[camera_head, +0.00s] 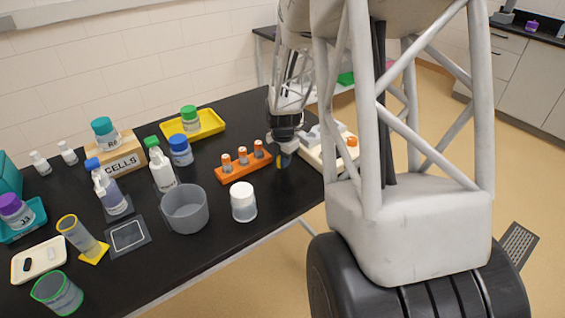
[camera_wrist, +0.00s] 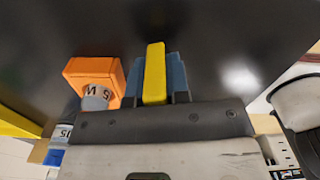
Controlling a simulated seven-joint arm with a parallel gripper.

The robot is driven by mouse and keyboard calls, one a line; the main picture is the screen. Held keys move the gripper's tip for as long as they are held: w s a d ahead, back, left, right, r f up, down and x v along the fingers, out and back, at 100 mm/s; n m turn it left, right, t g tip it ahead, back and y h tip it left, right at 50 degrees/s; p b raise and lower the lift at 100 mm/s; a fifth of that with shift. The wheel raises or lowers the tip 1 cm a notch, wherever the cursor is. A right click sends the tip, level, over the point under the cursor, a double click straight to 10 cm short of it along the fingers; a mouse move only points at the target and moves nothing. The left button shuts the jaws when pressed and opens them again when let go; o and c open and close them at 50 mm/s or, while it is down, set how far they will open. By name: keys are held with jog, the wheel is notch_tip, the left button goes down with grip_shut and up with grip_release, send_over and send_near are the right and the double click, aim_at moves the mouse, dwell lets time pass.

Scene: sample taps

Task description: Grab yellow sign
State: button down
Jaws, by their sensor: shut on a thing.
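The yellow sign (camera_wrist: 154,76) is a narrow yellow piece standing between the two blue fingers of my gripper (camera_wrist: 155,84) in the wrist view. My gripper is shut on it, with a finger on either side. In the head view my gripper (camera_head: 283,160) is low over the black table, just right of the orange rack. Any face or marking on the sign cannot be made out.
The orange rack (camera_head: 243,166) with several grey, orange-capped vials stands close left of my gripper; its end shows in the wrist view (camera_wrist: 97,68). A white jar (camera_head: 243,203) and a grey beaker (camera_head: 185,208) stand nearer. A yellow tray (camera_head: 208,125) lies behind.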

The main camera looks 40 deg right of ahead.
notch_tip(320, 180, up, 2)
jog(key=shift+r, duration=0.2)
jog(key=s+a, duration=0.2)
jog(key=s, duration=0.2)
jog(key=s+a+r, duration=0.1)
jog(key=s+a, duration=0.1)
jog(key=s, duration=0.3)
jog(key=s+a, duration=0.3)
jog(key=s, duration=0.2)
jog(key=shift+s+r, duration=0.15)
jog(key=shift+r, duration=0.05)
jog(key=shift+f, duration=0.15)
dwell(0.5)
